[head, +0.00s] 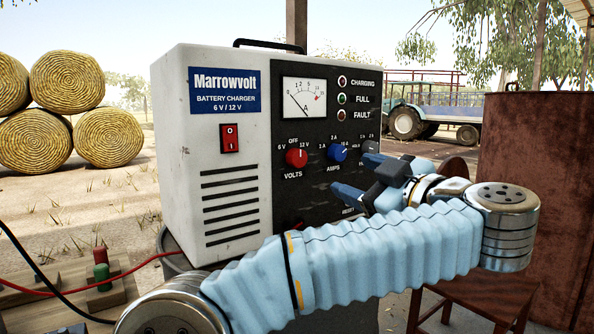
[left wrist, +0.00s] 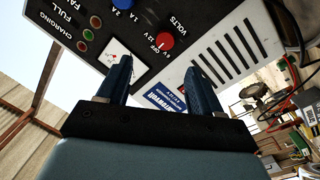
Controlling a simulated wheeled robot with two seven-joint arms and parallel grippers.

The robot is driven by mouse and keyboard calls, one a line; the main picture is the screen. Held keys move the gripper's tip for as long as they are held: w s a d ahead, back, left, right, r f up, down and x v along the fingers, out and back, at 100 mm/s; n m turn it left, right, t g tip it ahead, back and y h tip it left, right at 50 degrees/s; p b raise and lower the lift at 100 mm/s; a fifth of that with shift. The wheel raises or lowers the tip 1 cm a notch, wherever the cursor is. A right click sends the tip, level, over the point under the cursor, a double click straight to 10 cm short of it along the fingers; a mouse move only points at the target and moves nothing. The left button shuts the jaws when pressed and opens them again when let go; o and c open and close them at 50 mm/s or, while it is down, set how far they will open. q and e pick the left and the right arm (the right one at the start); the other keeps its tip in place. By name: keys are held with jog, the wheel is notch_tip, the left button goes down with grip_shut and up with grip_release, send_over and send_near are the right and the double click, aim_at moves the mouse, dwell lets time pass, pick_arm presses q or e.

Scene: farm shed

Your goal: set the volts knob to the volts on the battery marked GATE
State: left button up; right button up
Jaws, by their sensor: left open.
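The volts knob (head: 296,158) is red and sits on the black front panel of the Marrowvolt charger (head: 232,213), below the marks 6 V, OFF and 12 V. Its pointer is too small to read surely. My left gripper (head: 357,175) is open and empty, in front of the panel to the right of the volts knob, near the blue amps knob (head: 338,152). In the left wrist view, the open fingers (left wrist: 157,72) point toward the panel, and the volts knob (left wrist: 165,41) shows beyond them. No battery with a readable GATE mark shows. My right gripper is out of view.
The hours knob (head: 370,147) is partly hidden by my gripper. A red rocker switch (head: 229,138) is left of the volts knob. A wooden board (head: 60,285) with red and green posts and cables lies lower left. Cluttered gear fills the left wrist view's right edge.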

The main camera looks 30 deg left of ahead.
aim_at(301, 160)
pick_arm(q)
jog(key=x, duration=0.4)
jog(key=s+x, duration=0.1)
jog(key=x, duration=0.8)
jog(key=shift+a+p, duration=0.3)
jog(key=shift+a, duration=0.35)
jog(key=shift+c, duration=0.3)
jog(key=c, duration=1)
